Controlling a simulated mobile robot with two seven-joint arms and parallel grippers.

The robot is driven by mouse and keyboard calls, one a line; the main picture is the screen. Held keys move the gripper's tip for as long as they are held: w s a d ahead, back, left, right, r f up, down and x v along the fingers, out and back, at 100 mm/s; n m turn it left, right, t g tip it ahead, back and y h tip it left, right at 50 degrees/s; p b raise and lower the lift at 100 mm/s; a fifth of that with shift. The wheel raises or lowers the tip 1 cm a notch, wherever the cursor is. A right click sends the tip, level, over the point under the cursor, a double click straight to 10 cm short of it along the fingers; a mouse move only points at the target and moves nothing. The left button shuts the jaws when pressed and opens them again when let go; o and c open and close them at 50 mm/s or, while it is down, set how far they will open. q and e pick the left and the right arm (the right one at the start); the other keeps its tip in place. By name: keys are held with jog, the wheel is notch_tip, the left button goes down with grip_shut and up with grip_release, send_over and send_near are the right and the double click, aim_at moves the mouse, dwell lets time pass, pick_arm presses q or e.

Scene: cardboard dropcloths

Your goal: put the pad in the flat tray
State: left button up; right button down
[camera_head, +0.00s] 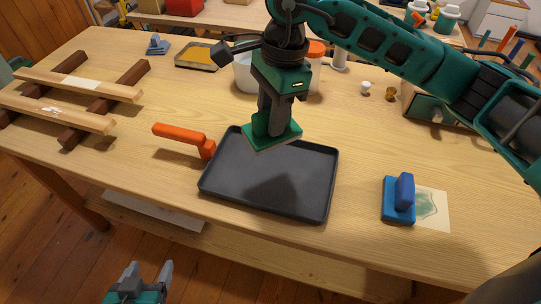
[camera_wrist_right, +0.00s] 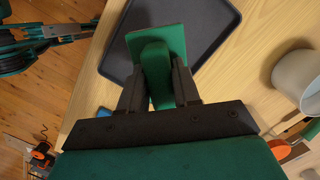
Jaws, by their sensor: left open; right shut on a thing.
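My right gripper (camera_head: 272,113) is shut on a green pad (camera_head: 270,137) by its raised grip. The pad is held over the back part of the dark flat tray (camera_head: 255,191), and its shadow falls on the tray floor. In the right wrist view the pad (camera_wrist_right: 168,40) shows between the two fingers of the gripper (camera_wrist_right: 158,85), with the tray (camera_wrist_right: 112,62) beyond it. The tray is empty. My left gripper (camera_head: 140,276) is open and empty, low at the bottom left, in front of the table.
An orange-handled tool (camera_head: 182,138) lies left of the tray. A blue pad (camera_head: 398,200) sits by a stained sheet (camera_head: 432,208) at the right. A wooden rack (camera_head: 75,100) stands at the left. A white container (camera_head: 245,73) is behind the right gripper.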

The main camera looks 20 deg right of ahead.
notch_tip(320, 180, down, 12)
jog(key=shift+r, duration=0.2)
jog(key=shift+f+b, duration=0.15)
jog(key=shift+b, duration=0.15)
jog(key=c, duration=0.8)
grip_release()
jog(key=shift+r+p, duration=0.3)
jog(key=r, duration=0.4)
jog(key=d+r, duration=0.1)
jog(key=r, duration=0.6)
jog(key=shift+w+d+r, duration=0.2)
jog(key=shift+d+r, duration=0.15)
jog(key=shift+s+f, duration=0.1)
